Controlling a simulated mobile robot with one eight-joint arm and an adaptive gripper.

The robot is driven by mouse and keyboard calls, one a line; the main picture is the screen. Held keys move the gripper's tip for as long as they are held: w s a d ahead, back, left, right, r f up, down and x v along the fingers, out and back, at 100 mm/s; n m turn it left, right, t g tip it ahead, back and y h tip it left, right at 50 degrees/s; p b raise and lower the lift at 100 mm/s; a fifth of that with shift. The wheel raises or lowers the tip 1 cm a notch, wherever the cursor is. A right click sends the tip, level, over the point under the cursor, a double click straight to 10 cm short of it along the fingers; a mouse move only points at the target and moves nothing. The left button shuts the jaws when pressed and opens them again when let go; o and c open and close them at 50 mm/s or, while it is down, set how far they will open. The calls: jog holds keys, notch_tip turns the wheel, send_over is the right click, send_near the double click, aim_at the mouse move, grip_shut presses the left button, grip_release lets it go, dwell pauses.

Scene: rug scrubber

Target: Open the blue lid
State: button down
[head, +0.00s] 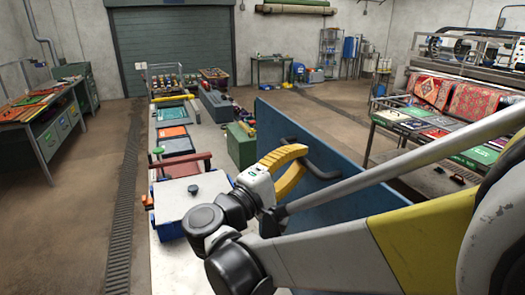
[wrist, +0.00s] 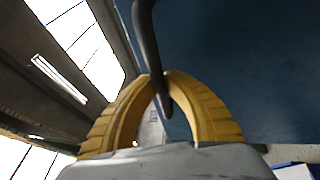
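The blue lid (head: 345,205) is a large flat panel standing steeply raised right of centre in the head view. A black bar handle (head: 318,168) is on its face. My gripper (head: 303,163) is at this handle, its yellow curved fingers coming from the left. In the wrist view, the fingertips (wrist: 158,82) close in on both sides of the black handle (wrist: 146,35), with the dark blue lid surface (wrist: 235,60) behind. My arm hides the lid's lower part, and what it is hinged to cannot be seen.
A long pale bench (head: 178,262) with a blue-and-white box (head: 185,190) and a green box (head: 240,144) runs left of the lid. A rack with rugs (head: 435,92) stands at right. A work table (head: 30,112) is far left. The floor between is open.

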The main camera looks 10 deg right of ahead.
aim_at(327, 163)
jog(key=w+d+f+m+g+y+p, duration=0.1)
jog(key=w+d+y+p, duration=0.1)
jog(key=d, duration=1.3)
jog(key=shift+w+m+g+y+p, duration=0.3)
jog(key=shift+w+g+p, duration=0.15)
jog(key=shift+p, duration=0.6)
jog(key=shift+a, duration=0.1)
jog(key=c, duration=1.4)
grip_release()
jog(key=v, duration=1.2)
